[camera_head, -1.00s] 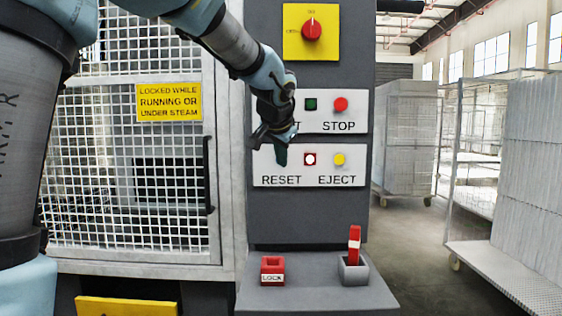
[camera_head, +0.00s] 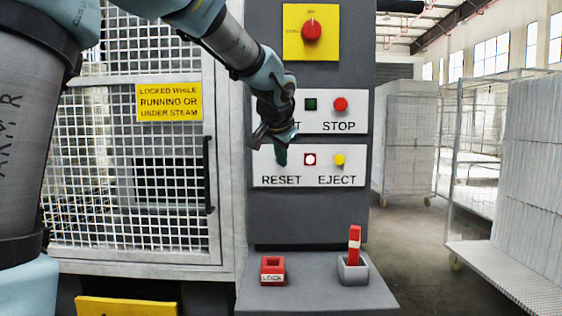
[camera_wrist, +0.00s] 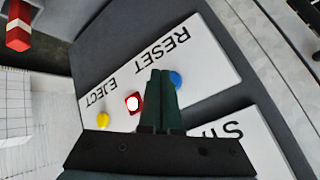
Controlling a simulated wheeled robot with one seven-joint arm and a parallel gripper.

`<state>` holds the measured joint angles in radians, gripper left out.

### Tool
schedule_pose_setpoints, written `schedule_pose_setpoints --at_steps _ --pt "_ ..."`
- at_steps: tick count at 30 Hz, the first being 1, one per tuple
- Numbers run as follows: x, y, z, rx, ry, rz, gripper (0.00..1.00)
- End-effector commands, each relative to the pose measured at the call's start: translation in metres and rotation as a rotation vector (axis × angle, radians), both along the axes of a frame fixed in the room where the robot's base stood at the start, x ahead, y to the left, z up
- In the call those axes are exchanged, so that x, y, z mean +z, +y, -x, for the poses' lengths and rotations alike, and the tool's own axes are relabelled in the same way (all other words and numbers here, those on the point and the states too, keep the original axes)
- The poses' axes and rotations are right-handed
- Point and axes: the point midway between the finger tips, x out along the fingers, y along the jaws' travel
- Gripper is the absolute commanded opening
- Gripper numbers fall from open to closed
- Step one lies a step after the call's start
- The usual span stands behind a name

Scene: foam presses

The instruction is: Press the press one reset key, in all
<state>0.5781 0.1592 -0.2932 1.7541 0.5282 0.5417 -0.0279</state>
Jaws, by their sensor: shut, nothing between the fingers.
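The lower label plate (camera_head: 330,178) on the dark panel carries the words RESET and EJECT. The blue reset key (camera_wrist: 177,79) shows in the wrist view, partly behind my gripper (camera_wrist: 161,73). In the head view my gripper (camera_head: 281,160) covers the spot above the word RESET, so the key is hidden there. My gripper is shut and empty, its fingertips right beside or in front of the key. I cannot tell whether they touch it. A red-framed lamp glowing white (camera_head: 310,160) sits to the key's right, also seen in the wrist view (camera_wrist: 133,103).
The yellow eject button (camera_head: 339,160) is right of the lamp. Above are the red STOP button (camera_head: 341,104), a dark green button (camera_head: 311,104) and a red knob on yellow (camera_head: 312,30). A shelf below bears a red LOCK block (camera_head: 272,266) and a red-handled holder (camera_head: 354,262). Mesh door stands left.

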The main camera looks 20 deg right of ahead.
Motion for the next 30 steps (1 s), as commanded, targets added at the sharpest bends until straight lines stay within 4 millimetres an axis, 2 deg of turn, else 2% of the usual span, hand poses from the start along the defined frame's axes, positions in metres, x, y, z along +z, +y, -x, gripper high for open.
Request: schedule_pose_setpoints --at_steps 30 --pt "0.0001 -0.0049 -0.0097 -0.001 0.001 0.0 0.0"
